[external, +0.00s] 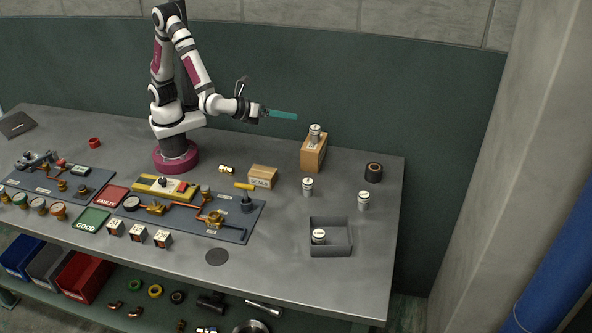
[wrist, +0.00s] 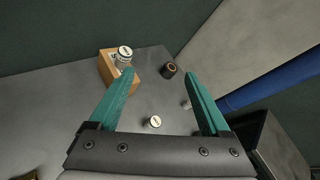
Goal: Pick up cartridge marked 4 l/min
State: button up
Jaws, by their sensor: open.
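Several small white-topped cartridges stand at the right of the bench. One cartridge (external: 315,131) is on top of a wooden block (external: 313,156), one (external: 307,187) is in front of that block, one (external: 363,201) is further right, and one (external: 319,236) is inside a grey tray (external: 330,251). Their labels are too small to read. My gripper (external: 292,116), with teal fingers, is above the bench, left of the block cartridge. In the wrist view its fingers (wrist: 159,74) are open and empty. The block cartridge (wrist: 124,55) shows by the left fingertip; another cartridge (wrist: 153,122) appears between the fingers.
A dark ring-shaped part (external: 374,172) stands right of the block. A box marked SEALS (external: 262,176) is left of it. Pipework boards (external: 190,205) and GOOD (external: 91,220) and FAULTY (external: 110,195) plates fill the left.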

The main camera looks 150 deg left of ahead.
jog(key=w+a+f+m+t, duration=0.3)
jog(key=w+f+m, duration=0.1)
jog(key=w+f, duration=0.15)
jog(key=m+t+h, duration=0.3)
jog(key=m+t, duration=0.1)
jog(key=m, duration=0.3)
send_near(363, 201)
jog(key=shift+s+a+f, duration=0.1)
jog(key=shift+a+f, duration=0.05)
jog(key=shift+a, duration=0.45)
jog(key=shift+s+a+f, duration=0.1)
jog(key=shift+a+f, duration=0.05)
jog(key=shift+a, duration=0.5)
jog(key=x, duration=0.5)
jog(key=shift+w+a+f, duration=0.25)
jog(key=shift+f, duration=0.05)
grip_shut()
